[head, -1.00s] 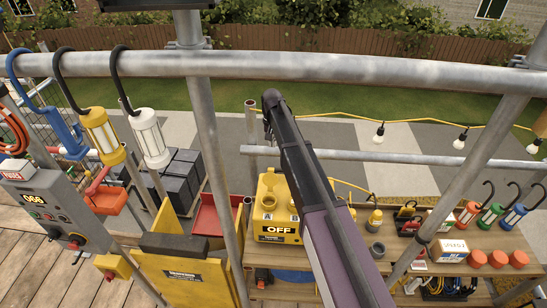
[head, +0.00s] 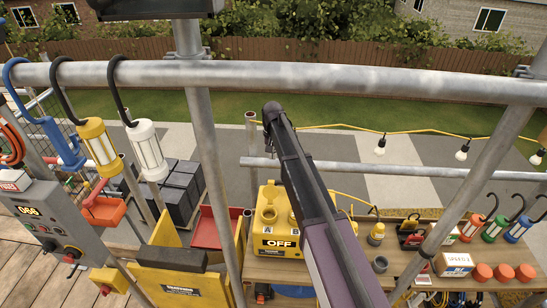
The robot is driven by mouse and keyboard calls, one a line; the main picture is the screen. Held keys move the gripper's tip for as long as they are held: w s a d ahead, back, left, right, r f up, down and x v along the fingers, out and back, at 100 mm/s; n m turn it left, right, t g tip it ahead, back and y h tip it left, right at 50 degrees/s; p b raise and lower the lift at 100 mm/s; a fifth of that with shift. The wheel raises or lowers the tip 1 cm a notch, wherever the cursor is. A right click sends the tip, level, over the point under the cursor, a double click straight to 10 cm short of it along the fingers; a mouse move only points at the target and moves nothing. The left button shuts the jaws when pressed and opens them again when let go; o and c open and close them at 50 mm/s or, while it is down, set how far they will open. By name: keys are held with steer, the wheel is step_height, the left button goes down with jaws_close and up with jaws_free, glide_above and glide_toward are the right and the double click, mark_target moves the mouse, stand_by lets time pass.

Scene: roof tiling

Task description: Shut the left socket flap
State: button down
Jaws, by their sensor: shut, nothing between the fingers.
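The yellow socket box (head: 276,249) stands on a wooden bench beyond the scaffold rail, with sockets marked A and B and an OFF sign on its front. The left flap (head: 268,192), above A, appears to stand raised behind its round socket opening. The B side is partly hidden by my arm, so its flap cannot be made out. My gripper (head: 271,112), at the dark far end of my arm, is shut and empty. In the picture it lies above the box, apart from the flap; its depth relative to the box is unclear.
A thick scaffold rail (head: 350,76) crosses in front, with uprights (head: 212,150) left and right. Hooked lamps (head: 147,151) hang at left beside a grey control box (head: 45,220). A yellow bin (head: 180,280) stands left of the bench. Cups and lamps fill the bench's right side.

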mark_target(271, 192)
steer(key=shift+s+f+b, duration=0.2)
steer(key=shift+f+b, duration=4)
steer(key=shift+f, duration=0.25)
steer(key=s, duration=0.1)
steer(key=s+r+p, duration=0.1)
steer(key=s, duration=0.1)
steer(key=shift+s+r+p, duration=0.3)
steer(key=shift+s, duration=0.05)
steer(key=shift+s+a, duration=0.1)
steer(key=shift+a, duration=0.05)
